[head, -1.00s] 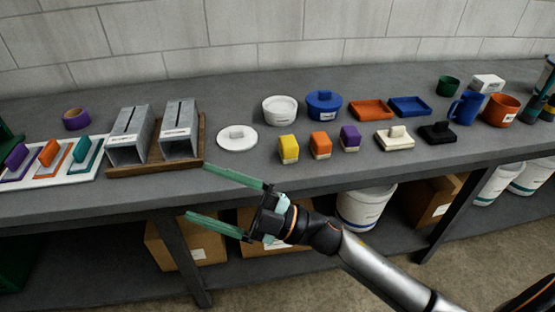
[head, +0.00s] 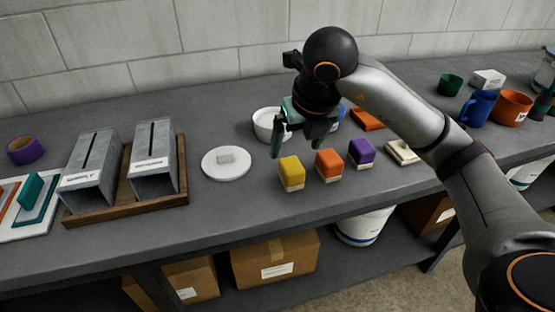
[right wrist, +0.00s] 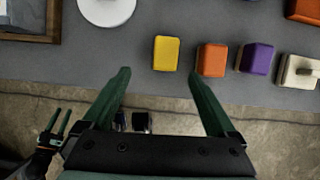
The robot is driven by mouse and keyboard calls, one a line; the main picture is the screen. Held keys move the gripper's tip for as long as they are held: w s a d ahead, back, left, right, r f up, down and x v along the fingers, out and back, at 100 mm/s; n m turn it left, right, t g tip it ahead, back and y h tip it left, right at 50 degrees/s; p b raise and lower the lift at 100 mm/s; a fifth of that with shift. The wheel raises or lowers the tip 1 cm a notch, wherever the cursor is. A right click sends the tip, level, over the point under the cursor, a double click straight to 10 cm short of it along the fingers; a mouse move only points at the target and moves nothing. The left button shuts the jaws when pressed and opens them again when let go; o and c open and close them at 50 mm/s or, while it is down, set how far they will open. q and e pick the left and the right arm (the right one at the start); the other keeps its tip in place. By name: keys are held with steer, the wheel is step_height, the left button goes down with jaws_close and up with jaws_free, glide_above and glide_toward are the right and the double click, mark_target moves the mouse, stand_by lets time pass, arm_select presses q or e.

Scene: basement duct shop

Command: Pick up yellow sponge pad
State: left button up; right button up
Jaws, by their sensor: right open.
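The yellow sponge pad (head: 291,171), a small yellow block with a pale lower layer, sits on the grey bench near its front edge. It also shows in the right wrist view (right wrist: 166,53), just beyond the fingertips and between their lines. My right gripper (head: 294,148) is open and empty, pointing down above the bench, a little behind the pad in the head view. Nothing is between its green fingers (right wrist: 158,73). My left gripper (right wrist: 58,124) shows small at the lower left of the right wrist view, its two green fingers apart and empty; the head view does not show it.
An orange block (head: 329,163) and a purple block (head: 361,153) stand right of the pad. A white round lid (head: 226,164) lies to the left. A white bowl (head: 265,122) is behind, partly hidden by my gripper. A wooden tray (head: 125,207) holds two metal holders.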

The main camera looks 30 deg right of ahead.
mark_target(293, 167)
steer(key=x, duration=0.7)
steer(key=shift+s+d+b, duration=0.1)
steer(key=shift+d+b, duration=0.05)
steer(key=shift+b, duration=0.25)
steer(key=x, duration=0.4)
steer(key=shift+s+d+f, duration=0.1)
steer(key=shift+d+f, duration=0.25)
steer(key=shift+d, duration=0.05)
steer(key=shift+f, duration=0.4)
arm_select(q)
steer(key=shift+s+d+f, duration=0.2)
steer(key=shift+s+f, duration=0.35)
steer(key=shift+f, duration=0.15)
arm_select(e)
steer(key=shift+r, duration=0.1)
steer(key=c, duration=1.5)
steer(key=shift+o, duration=0.2)
